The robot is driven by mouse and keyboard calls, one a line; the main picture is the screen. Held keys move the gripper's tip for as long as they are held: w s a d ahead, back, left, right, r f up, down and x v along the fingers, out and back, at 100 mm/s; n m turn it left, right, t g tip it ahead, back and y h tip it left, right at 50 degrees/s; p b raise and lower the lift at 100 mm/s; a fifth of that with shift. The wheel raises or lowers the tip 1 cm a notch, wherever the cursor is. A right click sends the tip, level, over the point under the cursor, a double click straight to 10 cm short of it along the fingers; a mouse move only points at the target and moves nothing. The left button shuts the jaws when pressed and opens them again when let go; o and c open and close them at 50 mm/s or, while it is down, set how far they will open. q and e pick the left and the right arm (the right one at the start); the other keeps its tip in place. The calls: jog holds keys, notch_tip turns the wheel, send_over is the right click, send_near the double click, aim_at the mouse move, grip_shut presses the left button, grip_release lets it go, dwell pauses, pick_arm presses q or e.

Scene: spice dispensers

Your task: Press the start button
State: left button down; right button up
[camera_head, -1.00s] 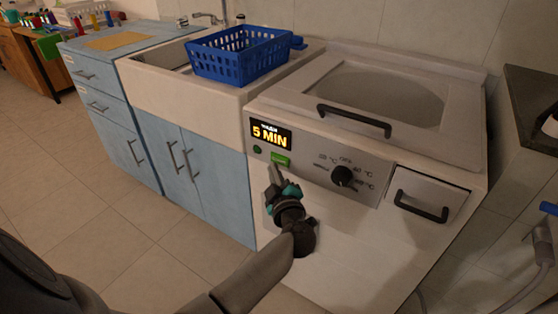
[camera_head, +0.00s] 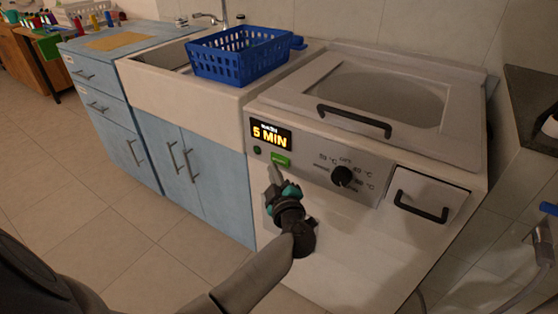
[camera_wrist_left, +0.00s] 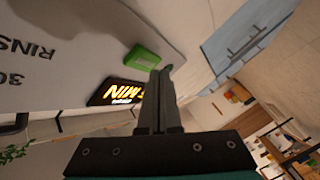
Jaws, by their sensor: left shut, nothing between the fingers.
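The start button looks to be the bright green rectangular button (camera_head: 281,159) on the washing machine's front panel, below the lit display (camera_head: 270,135) reading "5 MIN". My left gripper (camera_head: 275,170) is shut and empty, its fingertips just below the green button in the head view. In the left wrist view, the green button (camera_wrist_left: 143,57) lies just beyond and left of the fingertips (camera_wrist_left: 161,72). The tips look close to it, but I cannot tell whether they touch. The display (camera_wrist_left: 117,92) is also visible there, upside down. My right gripper is not in view.
The washing machine (camera_head: 340,235) also has a black knob (camera_head: 343,177), a drawer handle (camera_head: 422,207) and a lid handle (camera_head: 354,119). A small round indicator (camera_head: 257,150) sits left of the button. A blue basket (camera_head: 238,57) stands on the sink at left. Floor is clear at lower left.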

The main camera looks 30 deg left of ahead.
pick_arm(q)
jog(key=shift+w, duration=0.1)
dwell(0.7)
jog(key=shift+w, duration=0.35)
jog(key=shift+w, duration=0.4)
dwell(0.6)
jog(key=shift+s, duration=0.1)
jog(key=shift+s+p, duration=0.7)
jog(key=shift+p, duration=0.2)
jog(key=shift+s, duration=0.1)
